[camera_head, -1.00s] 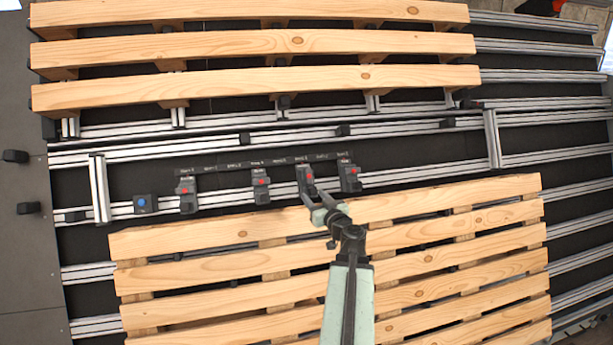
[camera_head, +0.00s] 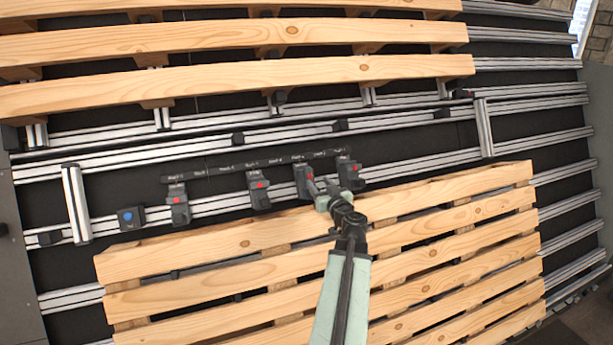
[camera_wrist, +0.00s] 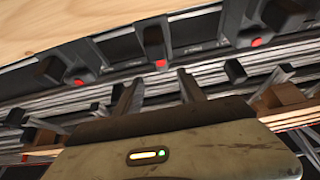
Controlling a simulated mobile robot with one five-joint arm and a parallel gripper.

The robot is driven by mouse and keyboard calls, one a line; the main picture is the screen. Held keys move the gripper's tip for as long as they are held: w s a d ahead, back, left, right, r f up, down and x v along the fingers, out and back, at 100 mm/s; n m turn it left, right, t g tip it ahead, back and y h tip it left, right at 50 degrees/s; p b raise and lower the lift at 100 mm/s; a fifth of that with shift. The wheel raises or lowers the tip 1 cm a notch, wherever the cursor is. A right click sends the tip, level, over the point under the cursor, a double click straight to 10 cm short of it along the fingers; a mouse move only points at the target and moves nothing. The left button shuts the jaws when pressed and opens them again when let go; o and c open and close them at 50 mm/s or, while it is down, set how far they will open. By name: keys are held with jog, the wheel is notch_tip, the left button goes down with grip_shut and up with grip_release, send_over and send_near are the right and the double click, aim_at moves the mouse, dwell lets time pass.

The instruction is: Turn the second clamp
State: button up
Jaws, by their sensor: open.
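A row of several dark clamps with red marks sits on the metal rail in the head view: a far-left clamp (camera_head: 178,205), one second from left (camera_head: 258,190), one second from right (camera_head: 303,178) and a far-right clamp (camera_head: 350,172). The label strip above them is too small to read, so their numbering is unclear. My gripper (camera_head: 321,187) is open and empty beside the clamp second from right, partly overlapping it. In the wrist view my gripper (camera_wrist: 158,86) has its fingers apart, with a red-marked clamp (camera_wrist: 160,63) ahead between them. Contact cannot be told.
A slatted wooden pallet (camera_head: 420,230) lies under my arm, close to the clamps. Another pallet (camera_head: 240,82) lies beyond the rails. A block with a blue button (camera_head: 131,218) sits left of the clamps, near an upright metal post (camera_head: 76,203).

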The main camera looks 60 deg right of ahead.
aim_at(310, 173)
jog(key=x, duration=0.7)
jog(key=shift+w+a, duration=0.1)
jog(key=shift+w, duration=0.15)
jog(key=shift+s, duration=0.1)
grip_shut()
jog(key=m+g+h, duration=0.1)
jog(key=m, duration=0.2)
jog(key=shift+a, duration=0.15)
jog(key=shift+m+g+h+p, duration=0.45)
jog(key=shift+m+g, duration=0.25)
jog(key=shift+m, duration=0.8)
grip_release()
